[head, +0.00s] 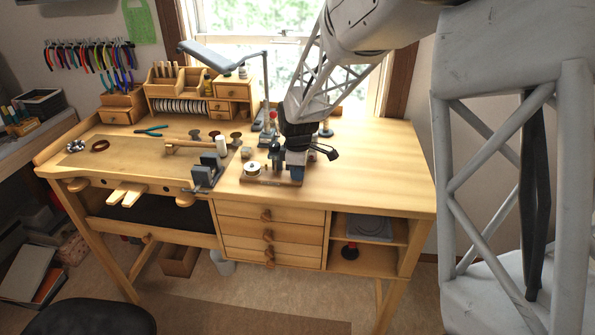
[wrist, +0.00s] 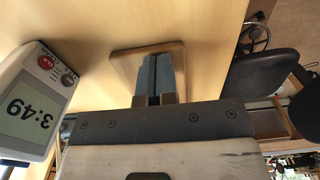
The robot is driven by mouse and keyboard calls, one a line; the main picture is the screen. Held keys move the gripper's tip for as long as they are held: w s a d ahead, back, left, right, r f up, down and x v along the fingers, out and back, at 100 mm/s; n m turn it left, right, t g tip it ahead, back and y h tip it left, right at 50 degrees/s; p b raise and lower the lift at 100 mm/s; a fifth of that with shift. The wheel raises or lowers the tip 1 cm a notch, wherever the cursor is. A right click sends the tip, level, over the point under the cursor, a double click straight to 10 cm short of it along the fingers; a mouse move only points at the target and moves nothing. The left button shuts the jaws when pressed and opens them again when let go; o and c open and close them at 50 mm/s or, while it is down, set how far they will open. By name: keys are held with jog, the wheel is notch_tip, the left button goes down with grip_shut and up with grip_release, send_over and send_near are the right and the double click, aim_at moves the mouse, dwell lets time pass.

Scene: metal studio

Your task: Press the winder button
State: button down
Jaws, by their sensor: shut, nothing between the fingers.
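The winder (head: 252,169), with a pale spool and dark parts on a small wooden board, stands near the front of the bench in the head view. My gripper (head: 297,173) is at the right end of this board, pointing down. In the wrist view, my gripper's bluish fingers (wrist: 157,68) are shut together with nothing between them, over the wooden board (wrist: 122,57). I cannot tell whether they touch it. A white device (wrist: 35,100) with a 3:49 display, a red button (wrist: 68,79) and a grey button (wrist: 46,62) is left of the fingers. No button is clear in the head view.
A dark clamp-like tool (head: 205,176) stands left of the winder, and a lamp (head: 267,95) stands behind it. The bench top (head: 385,165) is clear to the right. A dark chair (wrist: 262,72) shows in the wrist view.

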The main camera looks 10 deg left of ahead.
jog(key=shift+s+f, duration=0.15)
jog(key=shift+f, duration=0.7)
jog(key=shift+d, duration=0.1)
notch_tip(320, 180, up, 16)
jog(key=shift+f, duration=0.15)
dwell(0.5)
